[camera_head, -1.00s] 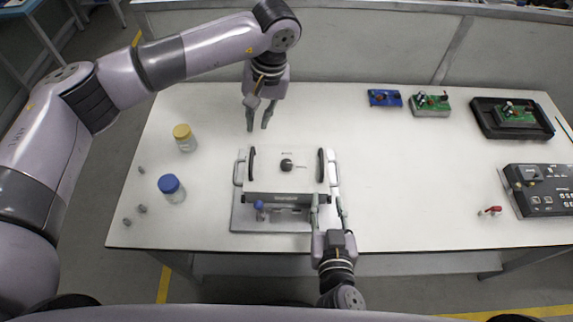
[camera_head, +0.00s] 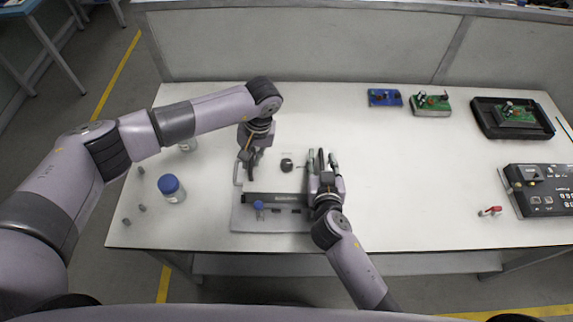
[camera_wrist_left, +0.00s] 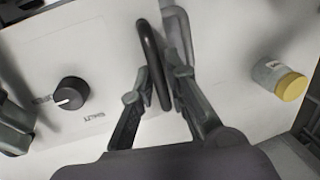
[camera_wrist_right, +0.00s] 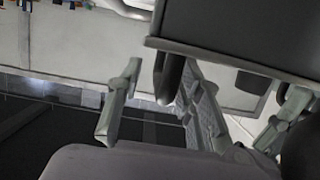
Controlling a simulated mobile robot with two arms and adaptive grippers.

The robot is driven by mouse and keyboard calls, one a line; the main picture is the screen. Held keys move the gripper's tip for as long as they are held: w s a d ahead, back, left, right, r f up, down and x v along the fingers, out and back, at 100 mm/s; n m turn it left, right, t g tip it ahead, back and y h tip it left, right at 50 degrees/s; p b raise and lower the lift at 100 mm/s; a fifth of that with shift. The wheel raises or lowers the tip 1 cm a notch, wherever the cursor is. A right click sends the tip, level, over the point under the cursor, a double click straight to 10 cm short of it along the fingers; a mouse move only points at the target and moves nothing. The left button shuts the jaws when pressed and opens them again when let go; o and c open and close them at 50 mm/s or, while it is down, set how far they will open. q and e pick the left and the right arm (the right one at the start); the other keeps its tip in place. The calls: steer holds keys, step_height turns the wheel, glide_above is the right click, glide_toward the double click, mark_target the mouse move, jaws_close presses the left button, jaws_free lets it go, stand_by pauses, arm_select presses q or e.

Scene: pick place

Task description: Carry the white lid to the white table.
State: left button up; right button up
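The white lid (camera_head: 278,180) sits on a device on the white table (camera_head: 410,190). It has a black knob (camera_head: 287,165) on top and a black handle on each side. My left gripper (camera_head: 247,157) is at the lid's left handle. In the left wrist view its fingers stand open on either side of that black handle (camera_wrist_left: 152,62). My right gripper (camera_head: 322,162) is at the right handle. In the right wrist view its fingers stand apart with the dark handle (camera_wrist_right: 168,82) between them. The base under the lid is largely hidden.
A blue-capped jar (camera_head: 171,188) stands left of the device. A yellow-capped jar (camera_wrist_left: 285,82) is near my left gripper. Circuit boards (camera_head: 430,104), a black tray (camera_head: 485,118) and a control box (camera_head: 540,190) are to the right. The table's middle right is clear.

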steer(key=shift+w, duration=0.1)
jaws_close()
stand_by(0.5)
stand_by(0.5)
